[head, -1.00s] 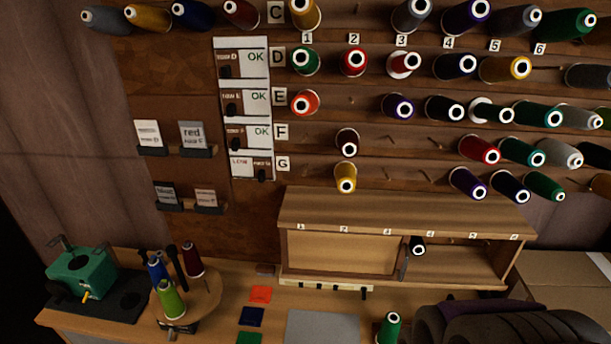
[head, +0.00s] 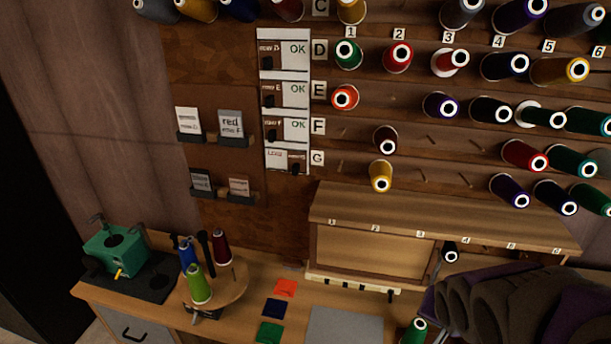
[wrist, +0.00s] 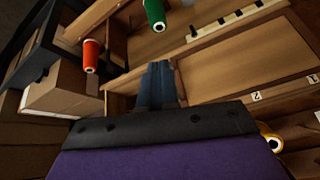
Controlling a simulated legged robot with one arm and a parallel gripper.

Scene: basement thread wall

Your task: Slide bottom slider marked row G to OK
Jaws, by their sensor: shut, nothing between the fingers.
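The bottom slider, beside the G label (head: 317,158), is on the lowest panel of the white slider strip (head: 285,78). Its dark knob (head: 296,162) sits at the right of the panel, with small lettering showing at the left. The D, E and F sliders above have their knobs at the left and OK showing at the right. My gripper (wrist: 158,85) shows in the wrist view with its blue-grey fingers together and empty, over the wooden cabinet, away from the sliders. In the head view my arm fills the lower right and the fingertips cannot be made out.
Thread spools on pegs stick out right of the strip, including a yellow spool (head: 381,176). Card holders (head: 238,140) are left of it. Below are the wooden cabinet (head: 370,250), a green machine (head: 115,250) and a round spool stand (head: 235,285).

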